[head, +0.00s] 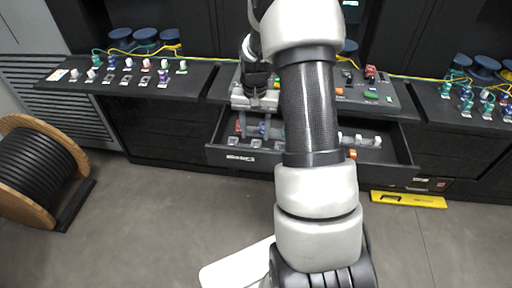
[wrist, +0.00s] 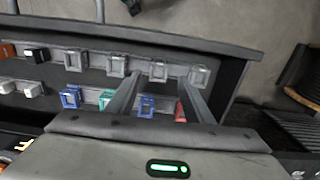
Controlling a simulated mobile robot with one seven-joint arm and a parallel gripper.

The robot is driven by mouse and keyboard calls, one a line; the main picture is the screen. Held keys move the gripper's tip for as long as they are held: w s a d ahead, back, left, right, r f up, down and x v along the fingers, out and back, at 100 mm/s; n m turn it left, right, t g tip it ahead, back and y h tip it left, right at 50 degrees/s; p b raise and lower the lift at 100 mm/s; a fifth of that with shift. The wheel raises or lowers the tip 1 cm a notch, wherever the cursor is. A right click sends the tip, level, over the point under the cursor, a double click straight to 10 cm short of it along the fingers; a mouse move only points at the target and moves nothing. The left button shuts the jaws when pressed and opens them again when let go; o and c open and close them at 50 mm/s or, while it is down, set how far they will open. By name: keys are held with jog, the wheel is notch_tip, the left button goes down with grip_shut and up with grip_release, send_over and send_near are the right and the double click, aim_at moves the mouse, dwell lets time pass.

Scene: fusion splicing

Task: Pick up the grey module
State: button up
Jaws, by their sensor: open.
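Several grey modules sit in a row in the open drawer (head: 240,156), along its front side. In the wrist view one grey module (wrist: 158,71) shows between the fingertips of my gripper (wrist: 160,82), with others beside it, such as one to the left (wrist: 117,65) and one to the right (wrist: 198,76). My gripper is open and empty, reaching down over the drawer; it also shows in the head view (head: 256,108). I cannot tell whether the fingers reach down around the module. My arm hides part of the drawer in the head view.
A second drawer row holds a blue module (wrist: 70,97), a teal one (wrist: 105,98), another blue one (wrist: 147,104) and a red one (wrist: 180,111), close to my fingers. The bench (head: 200,80) overhangs behind. A cable spool (head: 38,160) and a yellow level (head: 408,200) are on the floor.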

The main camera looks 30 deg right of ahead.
aim_at(256, 145)
notch_tip(256, 145, down, 5)
jog(key=shift+d+f, duration=0.1)
jog(key=shift+d, duration=0.05)
jog(key=c, duration=1)
jog(key=shift+o, duration=0.2)
